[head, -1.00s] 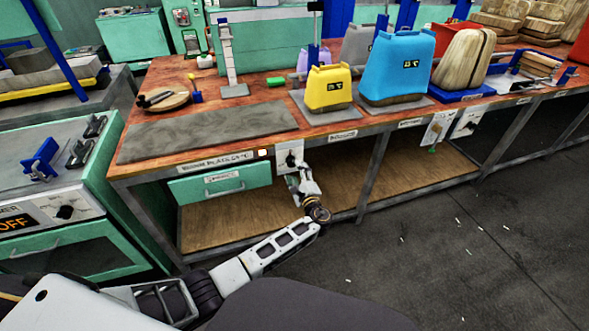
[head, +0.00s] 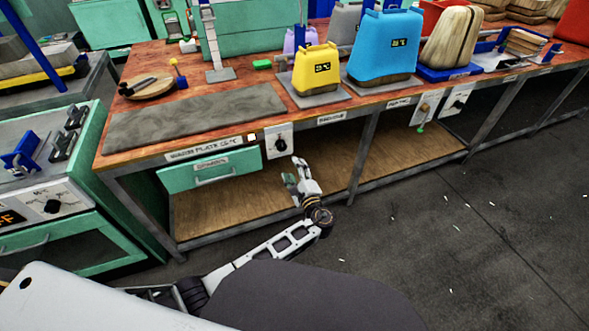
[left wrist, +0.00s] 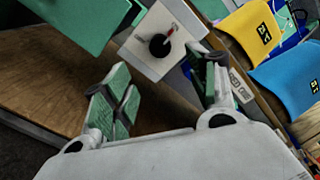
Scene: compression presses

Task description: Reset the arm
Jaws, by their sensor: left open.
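My left gripper (head: 297,180) is open and empty in the head view. It is in front of the bench, below and a little right of a white panel with a black knob (head: 281,142). In the left wrist view its two fingers (left wrist: 160,98) are spread apart with nothing between them. The knob panel (left wrist: 165,40) shows beyond the fingers, apart from them. My left arm reaches up from the bottom of the head view. My right gripper is not in view.
The workbench (head: 160,60) holds a grey warm plate (head: 190,115), a yellow press (head: 316,70) and a blue press (head: 384,48). A green drawer (head: 210,170) is under the bench top. A green oven (head: 60,190) stands at the left.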

